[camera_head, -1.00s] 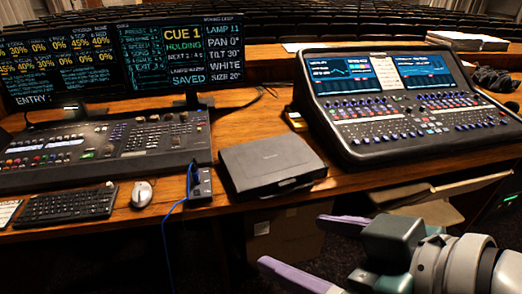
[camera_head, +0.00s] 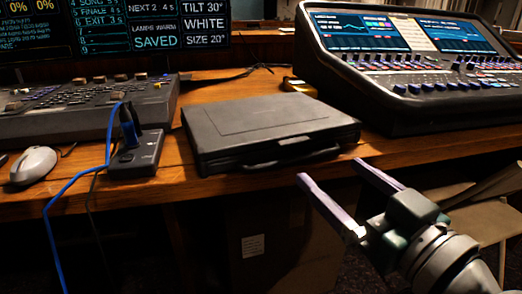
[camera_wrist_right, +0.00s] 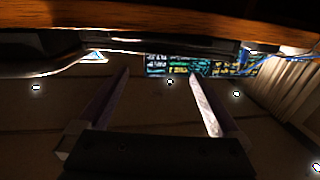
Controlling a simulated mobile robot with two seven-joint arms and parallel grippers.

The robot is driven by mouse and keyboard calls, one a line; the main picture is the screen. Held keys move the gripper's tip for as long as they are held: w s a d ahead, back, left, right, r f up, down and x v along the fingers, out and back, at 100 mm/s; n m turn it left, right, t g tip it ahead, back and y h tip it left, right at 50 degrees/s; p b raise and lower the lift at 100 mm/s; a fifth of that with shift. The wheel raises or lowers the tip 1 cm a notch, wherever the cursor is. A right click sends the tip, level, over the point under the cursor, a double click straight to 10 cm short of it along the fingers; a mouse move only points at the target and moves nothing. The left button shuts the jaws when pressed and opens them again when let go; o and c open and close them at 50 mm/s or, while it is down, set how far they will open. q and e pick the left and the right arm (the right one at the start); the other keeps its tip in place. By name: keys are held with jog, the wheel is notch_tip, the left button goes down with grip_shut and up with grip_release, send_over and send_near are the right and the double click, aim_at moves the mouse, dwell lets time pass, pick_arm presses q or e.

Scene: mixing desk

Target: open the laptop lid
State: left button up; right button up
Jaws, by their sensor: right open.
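The laptop (camera_head: 265,128) is a dark grey, closed case with a carry handle (camera_head: 291,155) on its front edge, lying flat on the wooden desk in the head view. My right gripper (camera_head: 338,172) is open and empty, in front of the desk edge and just right of and below the laptop's front right corner. Its two purple-grey fingers point toward the desk and touch nothing. In the right wrist view my open fingers (camera_wrist_right: 160,72) show below a dark edge; I cannot clearly make out the laptop there. My left gripper is not in view.
A mixing console (camera_head: 420,70) stands right of the laptop. A small black box (camera_head: 137,155) with a blue cable and a mouse (camera_head: 34,165) are on the left. A lighting desk (camera_head: 80,110) and screens stand behind them. A cardboard box (camera_head: 275,240) is under the desk.

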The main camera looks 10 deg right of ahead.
aim_at(297, 143)
jog(key=b+x, duration=0.2)
jog(key=x, duration=0.7)
jog(key=shift+w+a+b, duration=0.15)
jog(key=shift+w+b, duration=0.15)
grip_shut()
dwell(0.5)
